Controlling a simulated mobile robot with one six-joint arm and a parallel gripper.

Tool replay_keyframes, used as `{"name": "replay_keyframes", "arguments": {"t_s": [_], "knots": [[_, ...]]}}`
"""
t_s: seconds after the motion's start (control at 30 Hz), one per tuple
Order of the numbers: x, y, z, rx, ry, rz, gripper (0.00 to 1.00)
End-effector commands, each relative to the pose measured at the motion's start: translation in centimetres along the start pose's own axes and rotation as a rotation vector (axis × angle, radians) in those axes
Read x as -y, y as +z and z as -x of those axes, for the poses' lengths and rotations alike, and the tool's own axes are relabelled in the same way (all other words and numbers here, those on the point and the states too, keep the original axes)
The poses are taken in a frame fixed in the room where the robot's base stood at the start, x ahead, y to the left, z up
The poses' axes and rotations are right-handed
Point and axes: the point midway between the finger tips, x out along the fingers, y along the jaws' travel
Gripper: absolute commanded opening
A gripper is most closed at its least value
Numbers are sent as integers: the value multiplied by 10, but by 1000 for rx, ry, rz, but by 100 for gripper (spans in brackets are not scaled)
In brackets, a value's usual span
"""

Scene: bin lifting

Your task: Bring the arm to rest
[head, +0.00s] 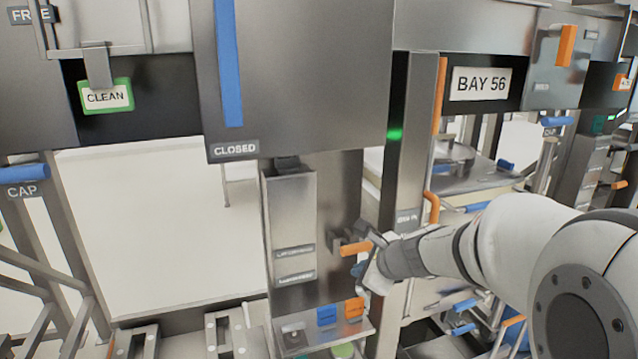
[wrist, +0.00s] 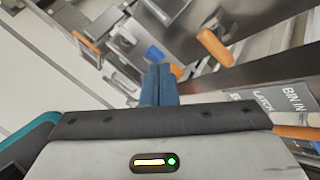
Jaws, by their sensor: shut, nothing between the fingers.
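My arm (head: 500,240) reaches in from the right in the head view, with my gripper (head: 362,262) in front of the grey control column (head: 288,225). In the head view the gripper is close to an orange handle (head: 355,248); I cannot tell whether they touch. In the wrist view my gripper (wrist: 158,85) shows two blue fingers pressed together with nothing between them. An orange handle (wrist: 214,47) stands to the right of the fingers in the wrist view.
A blue button (head: 326,314) and an orange button (head: 354,308) sit on a ledge below my gripper. A panel labelled CLOSED (head: 234,149) hangs at upper left. A BAY 56 sign (head: 481,84) is at upper right. A pale open space (head: 150,225) lies left of the column.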

Motion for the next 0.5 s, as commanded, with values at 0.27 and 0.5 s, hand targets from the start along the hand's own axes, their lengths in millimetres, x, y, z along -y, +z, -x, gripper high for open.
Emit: {"name": "replay_keyframes", "arguments": {"t_s": [0.27,0.5], "knots": [[-112,-11,73,-32,296,1093,0],[-161,-60,126,-88,574,1773,0]]}}
